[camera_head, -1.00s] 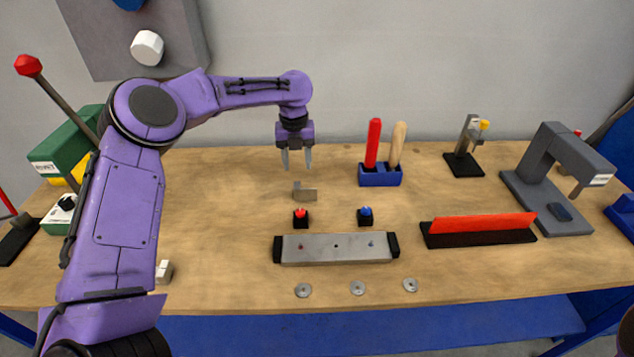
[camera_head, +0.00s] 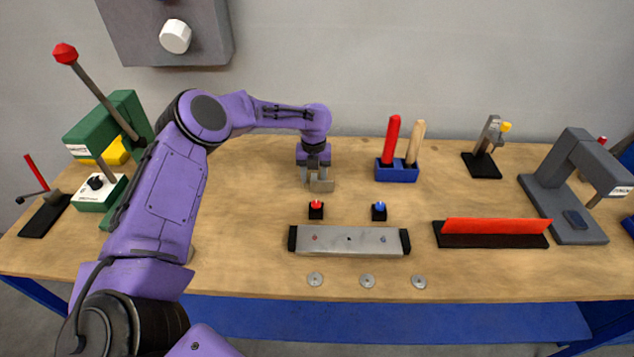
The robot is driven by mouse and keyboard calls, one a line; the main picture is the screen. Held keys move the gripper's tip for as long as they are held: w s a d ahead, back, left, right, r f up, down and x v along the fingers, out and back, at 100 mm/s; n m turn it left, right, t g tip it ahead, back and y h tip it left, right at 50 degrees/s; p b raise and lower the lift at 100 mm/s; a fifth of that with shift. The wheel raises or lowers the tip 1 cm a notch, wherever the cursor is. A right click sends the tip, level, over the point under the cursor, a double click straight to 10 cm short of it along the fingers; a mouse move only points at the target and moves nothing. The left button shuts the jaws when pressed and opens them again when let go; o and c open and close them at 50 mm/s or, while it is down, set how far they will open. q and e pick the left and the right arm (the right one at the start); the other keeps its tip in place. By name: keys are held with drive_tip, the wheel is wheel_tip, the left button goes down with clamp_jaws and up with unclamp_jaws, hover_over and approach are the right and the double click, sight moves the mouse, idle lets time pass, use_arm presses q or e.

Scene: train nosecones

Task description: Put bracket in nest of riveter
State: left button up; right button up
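The bracket (camera_head: 321,186) is a small grey angled metal piece lying on the workbench behind the red button. My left gripper (camera_head: 316,177) points down right at it, with its fingers apart at about the bracket's two sides. The fingertips are partly hidden, and I cannot see clear contact. Two machines could be the riveter: a green lever press (camera_head: 96,140) with a red knob at the left, and a grey C-shaped machine (camera_head: 560,178) at the right. Their labels are too small to read, and I cannot make out a nest. My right gripper is not in view.
A red button (camera_head: 316,210) and a blue button (camera_head: 379,211) stand in front of the bracket. Before them lie a metal bar fixture (camera_head: 347,240) and several washers (camera_head: 367,281). A blue tool holder (camera_head: 397,174) and a red-topped strip (camera_head: 490,240) stand to the right.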

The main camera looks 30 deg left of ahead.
use_arm(q)
drive_tip(key=shift+s+r, duration=0.15)
drive_tip(key=c, duration=0.5)
clamp_jaws()
drive_tip(key=shift+d, duration=0.1)
